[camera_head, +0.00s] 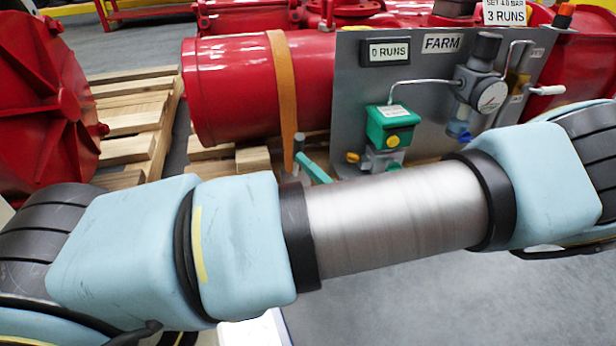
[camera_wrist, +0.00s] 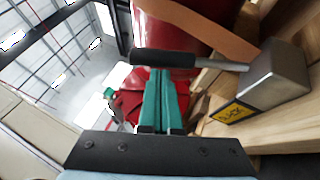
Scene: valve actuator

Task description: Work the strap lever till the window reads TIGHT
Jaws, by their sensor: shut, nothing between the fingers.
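The strap lever shows in the wrist view as a black grip (camera_wrist: 178,57) on a thin metal rod. The rod runs right to a grey metal ratchet housing (camera_wrist: 278,78). A yellow window (camera_wrist: 236,111) on the housing has tilted dark lettering that seems to read SLACK, though it is small. The orange strap (camera_head: 284,85) wraps the red cylinder and also shows in the wrist view (camera_wrist: 205,28). My gripper (camera_wrist: 162,76) has teal fingers, shut and empty, with the tips at the black grip; I cannot tell if they touch. The housing is hidden in the head view.
A red cylinder (camera_head: 235,90) rests on wooden pallets (camera_head: 130,150). To its right stands a grey panel (camera_head: 350,110) with a green box (camera_head: 391,127), gauge and pipes. Another red flanged body (camera_head: 45,110) is at left. My arm crosses the front of the head view.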

